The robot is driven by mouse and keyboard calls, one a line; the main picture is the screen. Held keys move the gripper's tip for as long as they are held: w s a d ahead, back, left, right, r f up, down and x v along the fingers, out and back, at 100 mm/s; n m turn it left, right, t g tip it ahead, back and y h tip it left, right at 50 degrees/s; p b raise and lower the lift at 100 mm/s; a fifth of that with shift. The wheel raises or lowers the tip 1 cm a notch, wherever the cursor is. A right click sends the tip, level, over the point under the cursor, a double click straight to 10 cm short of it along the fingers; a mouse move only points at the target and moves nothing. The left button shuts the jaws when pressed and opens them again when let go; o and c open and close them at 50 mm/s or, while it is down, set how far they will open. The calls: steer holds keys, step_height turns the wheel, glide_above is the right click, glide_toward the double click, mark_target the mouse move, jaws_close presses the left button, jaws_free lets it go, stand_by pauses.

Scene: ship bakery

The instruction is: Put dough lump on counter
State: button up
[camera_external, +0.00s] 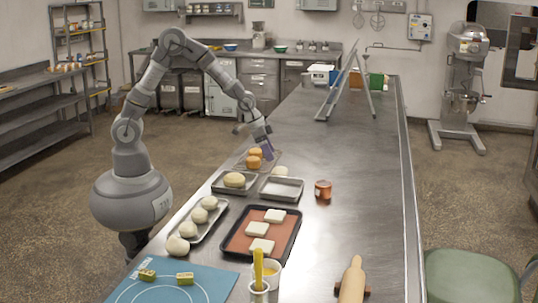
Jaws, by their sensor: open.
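Several other dough lumps (199,216) sit in and at the near end of a long metal tray (212,235). A larger tan dough piece (234,180) sits in another tray (218,189).
Orange-brown buns (255,153) sit on a wire rack (240,163) beside my gripper. A copper cup (323,190), a dark baking tray (288,243) with white squares, a rolling pin (353,281) and a blue mat (205,289) occupy the near counter.

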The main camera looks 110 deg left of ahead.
mark_target(276, 167)
steer(key=b+x, duration=0.3)
steer(key=x, duration=0.5)
steer(key=shift+w+f, duration=0.1)
steer(key=shift+f, duration=0.2)
steer(key=shift+r, duration=0.15)
steer(key=shift+c, duration=0.2)
